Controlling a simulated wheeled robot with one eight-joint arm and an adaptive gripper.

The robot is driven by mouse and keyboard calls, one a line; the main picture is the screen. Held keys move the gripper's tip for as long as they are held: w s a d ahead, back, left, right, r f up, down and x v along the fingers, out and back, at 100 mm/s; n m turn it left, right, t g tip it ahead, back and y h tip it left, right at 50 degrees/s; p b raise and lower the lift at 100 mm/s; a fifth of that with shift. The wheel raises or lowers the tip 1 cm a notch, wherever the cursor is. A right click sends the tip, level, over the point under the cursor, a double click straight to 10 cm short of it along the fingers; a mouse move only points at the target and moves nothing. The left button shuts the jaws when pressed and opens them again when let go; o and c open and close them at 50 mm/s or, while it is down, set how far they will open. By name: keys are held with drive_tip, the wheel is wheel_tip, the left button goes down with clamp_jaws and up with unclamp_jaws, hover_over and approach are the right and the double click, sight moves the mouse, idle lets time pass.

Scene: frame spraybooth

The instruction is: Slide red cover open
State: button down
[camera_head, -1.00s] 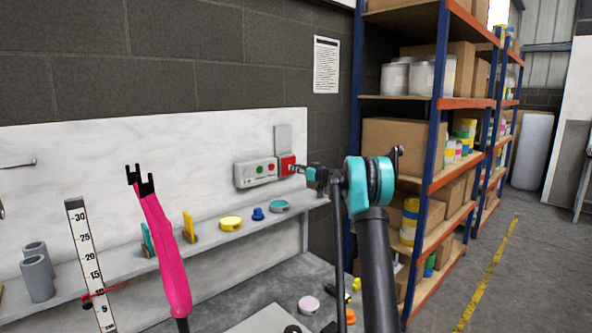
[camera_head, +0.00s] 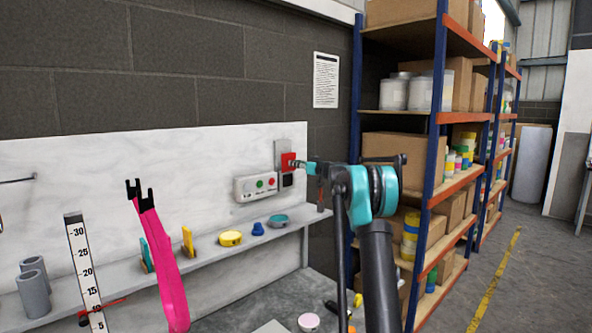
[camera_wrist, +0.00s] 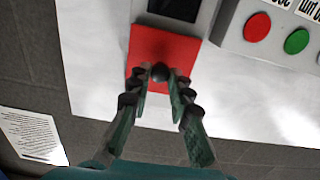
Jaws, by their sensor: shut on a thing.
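The red cover (camera_head: 288,162) sits on a narrow grey wall unit (camera_head: 283,147). It is raised, with a dark square opening (camera_head: 287,180) uncovered below it. In the wrist view, which looks upside down, the red cover (camera_wrist: 150,48) has a round black knob (camera_wrist: 160,72), and the dark opening (camera_wrist: 176,8) shows beyond its edge. My gripper (camera_head: 299,164) reaches the cover from the right. In the wrist view my gripper (camera_wrist: 159,80) is shut on the knob, one fingertip on each side.
A button box (camera_head: 256,186) with green and red buttons is just left of the unit. A pink-handled tool (camera_head: 160,255) stands in front. Tall racking (camera_head: 440,125) is close on the right.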

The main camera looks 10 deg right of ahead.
drive_tip(key=c, duration=1.4)
unclamp_jaws()
drive_tip(key=v, duration=1.2)
